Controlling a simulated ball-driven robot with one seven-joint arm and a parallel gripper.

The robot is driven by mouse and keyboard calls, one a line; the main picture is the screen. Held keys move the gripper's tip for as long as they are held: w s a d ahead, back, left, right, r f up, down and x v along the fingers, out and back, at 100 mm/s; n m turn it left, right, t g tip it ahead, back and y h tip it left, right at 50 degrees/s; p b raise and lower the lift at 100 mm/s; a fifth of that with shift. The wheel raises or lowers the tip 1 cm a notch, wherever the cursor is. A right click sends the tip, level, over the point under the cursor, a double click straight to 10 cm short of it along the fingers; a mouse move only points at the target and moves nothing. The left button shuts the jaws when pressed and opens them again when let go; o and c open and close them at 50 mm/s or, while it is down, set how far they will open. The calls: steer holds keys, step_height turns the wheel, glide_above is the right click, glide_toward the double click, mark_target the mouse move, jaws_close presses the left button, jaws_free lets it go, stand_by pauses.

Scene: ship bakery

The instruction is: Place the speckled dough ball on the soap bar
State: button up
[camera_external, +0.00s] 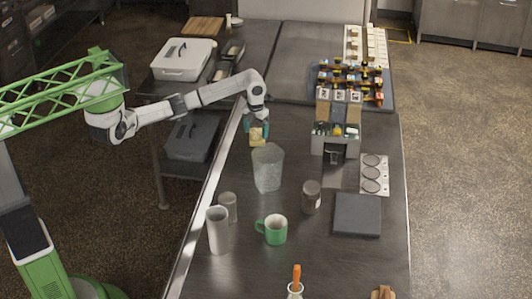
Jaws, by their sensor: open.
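My gripper (257,127) is open and points down over the left part of the long steel counter, just behind a clear tumbler-like container. A small pale-yellow block (257,139) shows directly below and between its fingers. It may be the soap bar, but it is too small to be sure. I cannot tell whether the fingers touch it. I cannot make out the speckled dough ball; it may be hidden by the gripper or too small to see.
The clear container (268,168) stands close in front of my gripper. The counter's middle is partly clear.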

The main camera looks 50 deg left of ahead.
mark_target(256, 130)
step_height(256, 130, up, 11)
steer(key=shift+r, duration=0.2)
stand_by(0.6)
